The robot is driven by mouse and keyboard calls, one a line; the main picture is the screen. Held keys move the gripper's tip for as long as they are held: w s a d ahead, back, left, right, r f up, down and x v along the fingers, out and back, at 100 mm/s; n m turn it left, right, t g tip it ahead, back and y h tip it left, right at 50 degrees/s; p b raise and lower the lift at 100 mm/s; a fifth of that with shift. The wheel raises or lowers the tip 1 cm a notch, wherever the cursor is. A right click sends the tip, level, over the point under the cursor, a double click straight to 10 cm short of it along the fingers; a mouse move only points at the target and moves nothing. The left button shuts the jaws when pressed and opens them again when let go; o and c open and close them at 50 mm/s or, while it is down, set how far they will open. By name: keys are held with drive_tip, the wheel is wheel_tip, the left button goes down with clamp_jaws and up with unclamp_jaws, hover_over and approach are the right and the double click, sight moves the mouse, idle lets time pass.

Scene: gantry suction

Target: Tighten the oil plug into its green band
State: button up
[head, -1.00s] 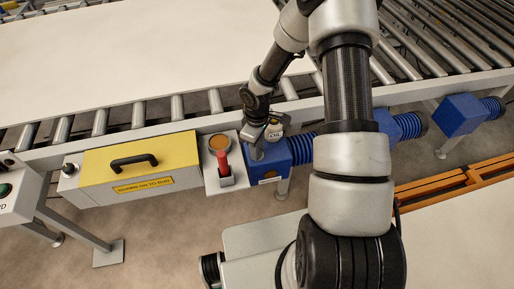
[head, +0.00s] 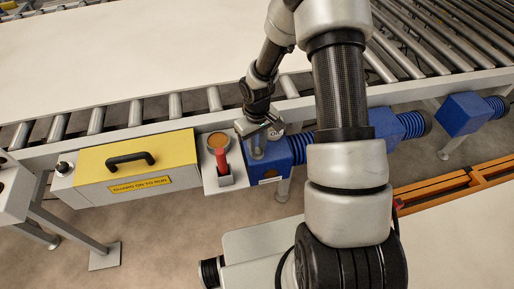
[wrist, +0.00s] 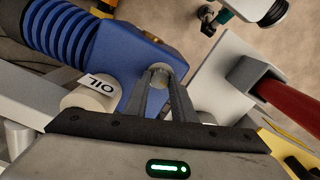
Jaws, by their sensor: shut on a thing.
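My gripper (wrist: 163,82) is shut on a small grey round piece (wrist: 160,70), which looks like the oil plug, at the blue housing (wrist: 125,62). The fingers cover much of it, and I cannot tell how deep it sits. A cream cylinder marked OIL (wrist: 93,97) stands beside the fingers on the left in the wrist view. In the head view my gripper (head: 259,145) is over the blue housing (head: 283,167), just right of the red handle. I cannot make out the green band in either view.
A red handle (head: 222,162) on a pale bracket (head: 211,187) stands close left of the gripper; it also shows in the wrist view (wrist: 290,105). A yellow guard box (head: 135,160) is further left. Conveyor rollers (head: 175,106) run behind. Blue ribbed hose (head: 301,146) leaves the housing.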

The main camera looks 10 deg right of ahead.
sight(257, 150)
drive_tip(key=shift+m, duration=0.3)
drive_tip(key=o, duration=1.1)
drive_tip(key=shift+c, duration=0.2)
wheel_tip(257, 150, up, 17)
drive_tip(key=p, duration=0.2)
drive_tip(key=shift+r, duration=0.2)
